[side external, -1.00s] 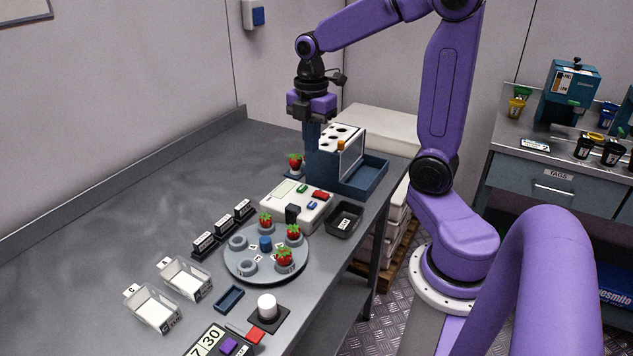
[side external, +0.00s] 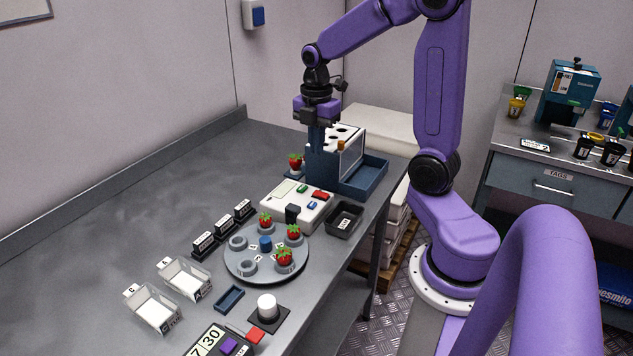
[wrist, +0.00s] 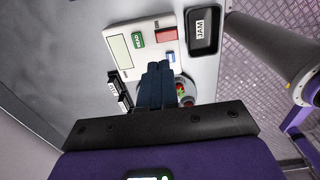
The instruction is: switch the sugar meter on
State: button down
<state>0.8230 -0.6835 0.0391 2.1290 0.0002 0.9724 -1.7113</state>
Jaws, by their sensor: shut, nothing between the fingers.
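The sugar meter (side external: 279,199) is a white box on the bench, with a pale display, a green button (side external: 302,188), a red switch (side external: 320,195) and a blue button (side external: 312,205) on top. In the wrist view the meter (wrist: 112,32) lies beyond my fingers, with its display (wrist: 120,48), the green button marked READ (wrist: 138,40), the red switch (wrist: 165,33) and the blue button (wrist: 170,57). My gripper (side external: 316,146) points down, shut and empty, above the meter's far side and apart from it. Its fingertips (wrist: 158,65) hide part of the meter's lower edge.
A black JAM tray (side external: 344,219) sits to the right. A round grey turntable (side external: 238,267) with strawberries is in front. The bench is clear at left.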

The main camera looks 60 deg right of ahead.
aim_at(318, 192)
notch_tip(318, 192, down, 11)
jog(key=shift+f, duration=0.1)
dwell(0.3)
jog(key=shift+f, duration=0.1)
dwell(0.4)
jog(key=shift+s, duration=0.15)
jog(key=shift+s+r, duration=0.3)
jog(key=shift+s, duration=0.3)
notch_tip(318, 192, up, 14)
jog(key=w, duration=0.2)
dwell(0.5)
